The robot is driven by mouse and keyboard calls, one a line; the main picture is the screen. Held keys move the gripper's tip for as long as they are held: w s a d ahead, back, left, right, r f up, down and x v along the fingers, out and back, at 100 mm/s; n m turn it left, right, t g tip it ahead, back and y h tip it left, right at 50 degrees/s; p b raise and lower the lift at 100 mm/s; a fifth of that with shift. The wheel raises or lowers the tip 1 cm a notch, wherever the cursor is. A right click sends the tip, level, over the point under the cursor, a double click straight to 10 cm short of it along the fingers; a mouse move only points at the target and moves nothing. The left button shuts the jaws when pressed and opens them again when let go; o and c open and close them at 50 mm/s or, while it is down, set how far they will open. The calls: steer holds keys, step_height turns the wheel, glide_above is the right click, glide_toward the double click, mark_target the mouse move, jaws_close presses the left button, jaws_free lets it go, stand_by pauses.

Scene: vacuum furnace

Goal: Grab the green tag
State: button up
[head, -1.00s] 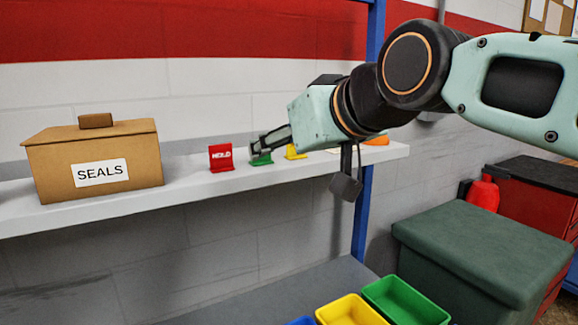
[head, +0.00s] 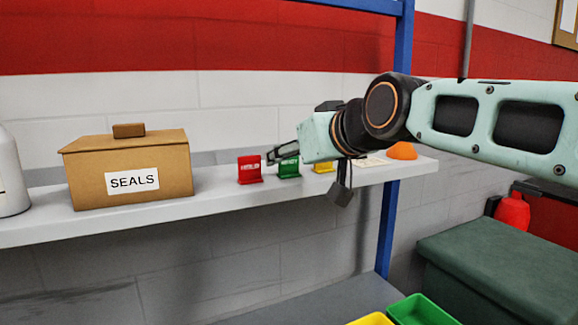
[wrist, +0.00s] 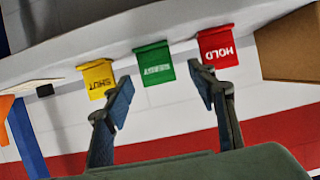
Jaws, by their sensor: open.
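The green tag (head: 288,167) stands on the white shelf (head: 225,190) between a red tag marked HOLD (head: 249,169) and a yellow tag (head: 324,166). In the wrist view the green tag (wrist: 154,63) hangs upside down between the yellow tag (wrist: 97,79) and the red tag (wrist: 217,47). My gripper (head: 277,154) is open; it also shows in the wrist view (wrist: 168,92), its fingers spread to either side of the green tag. The tag lies ahead of the fingertips, and nothing is held. In the head view the fingers partly overlap the green tag.
A brown SEALS box (head: 130,170) stands left on the shelf, with a grey container (head: 10,175) beyond it. An orange object (head: 402,151) sits at the right end near a blue post (head: 388,215). Bins and a green-topped box (head: 500,255) are lower right.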

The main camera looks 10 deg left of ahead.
mark_target(289, 174)
steer(key=shift+x, duration=1.65)
steer(key=shift+d, duration=0.1)
steer(key=c, duration=0.9)
